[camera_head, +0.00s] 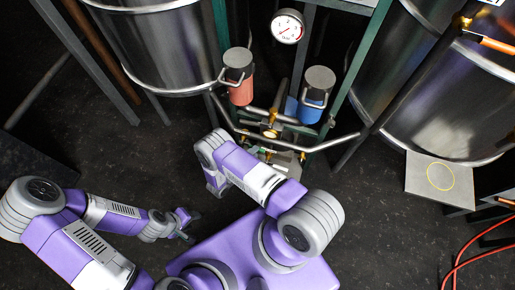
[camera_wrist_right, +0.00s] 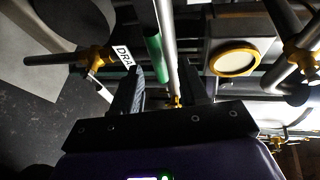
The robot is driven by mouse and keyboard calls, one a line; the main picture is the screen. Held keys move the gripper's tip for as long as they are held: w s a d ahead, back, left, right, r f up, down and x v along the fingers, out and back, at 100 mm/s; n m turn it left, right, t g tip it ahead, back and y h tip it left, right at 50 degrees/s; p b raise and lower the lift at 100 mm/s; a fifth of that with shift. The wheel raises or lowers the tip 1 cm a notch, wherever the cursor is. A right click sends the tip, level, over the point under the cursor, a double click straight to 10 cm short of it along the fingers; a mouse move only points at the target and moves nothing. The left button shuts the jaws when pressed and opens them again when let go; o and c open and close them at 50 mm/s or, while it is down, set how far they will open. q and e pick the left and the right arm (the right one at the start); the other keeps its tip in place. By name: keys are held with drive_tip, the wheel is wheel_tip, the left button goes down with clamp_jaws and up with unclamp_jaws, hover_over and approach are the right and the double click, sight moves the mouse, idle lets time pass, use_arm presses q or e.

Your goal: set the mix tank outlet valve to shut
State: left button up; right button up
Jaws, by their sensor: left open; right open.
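Brass valve fittings (camera_head: 270,133) sit on the pipework between the tanks in the head view; I cannot tell which is the mix tank outlet valve. In the right wrist view, a brass valve (camera_wrist_right: 70,59) lies left of my right gripper (camera_wrist_right: 160,85), beside a white label (camera_wrist_right: 122,57) reading "DRA", partly hidden. The right gripper is open; a steel pipe and a small brass piece (camera_wrist_right: 177,100) show between its fingers, contact unclear. In the head view, my right forearm hides that gripper. My left gripper (camera_head: 187,226) is open, low and away from the pipes.
Steel tanks stand at left (camera_head: 155,50) and right (camera_head: 440,95). A red canister (camera_head: 241,92), a blue canister (camera_head: 311,110) and a gauge (camera_head: 287,26) are above the pipework. Green posts and pipes crowd this area. Red hoses (camera_head: 462,258) lie at right.

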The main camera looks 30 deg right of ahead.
drive_tip(key=shift+b+x, duration=0.35)
drive_tip(key=shift+x, duration=1.55)
clamp_jaws()
